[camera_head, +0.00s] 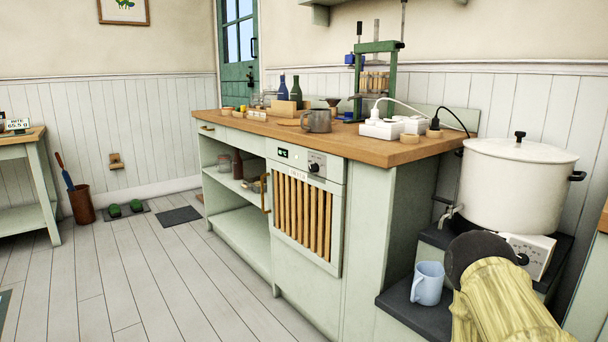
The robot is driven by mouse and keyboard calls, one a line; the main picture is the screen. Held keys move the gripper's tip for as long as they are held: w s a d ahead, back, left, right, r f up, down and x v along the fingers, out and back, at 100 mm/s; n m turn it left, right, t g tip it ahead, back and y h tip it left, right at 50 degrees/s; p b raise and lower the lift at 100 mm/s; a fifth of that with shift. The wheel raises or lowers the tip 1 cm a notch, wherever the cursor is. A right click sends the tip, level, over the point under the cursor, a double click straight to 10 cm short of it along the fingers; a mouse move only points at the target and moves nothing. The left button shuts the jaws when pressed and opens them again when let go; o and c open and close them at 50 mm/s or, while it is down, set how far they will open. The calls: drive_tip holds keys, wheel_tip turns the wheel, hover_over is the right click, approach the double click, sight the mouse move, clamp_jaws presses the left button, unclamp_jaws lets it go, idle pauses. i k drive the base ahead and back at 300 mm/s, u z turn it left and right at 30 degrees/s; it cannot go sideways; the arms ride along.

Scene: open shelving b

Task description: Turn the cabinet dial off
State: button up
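The cabinet dial (314,167) is a small black round knob on a light plate. It sits at the right end of the control panel (297,158), above a door with wooden slats (302,213). A small dark display with light green marks (283,153) is at the panel's left end. The dial's pointer is too small to read. My gripper does not show. A yellow ribbed piece with a dark rounded end at the lower right seems to be part of my arm, well apart from the dial.
At right, a white pot (515,182) stands above another knobbed box (530,254); a blue mug (427,283) is below. The floor before the cabinet is clear.

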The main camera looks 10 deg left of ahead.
sight(314, 167)
drive_tip(key=k, duration=0.95)
drive_tip(key=u, duration=1.05)
drive_tip(key=i, duration=1.7)
drive_tip(key=z, duration=0.3)
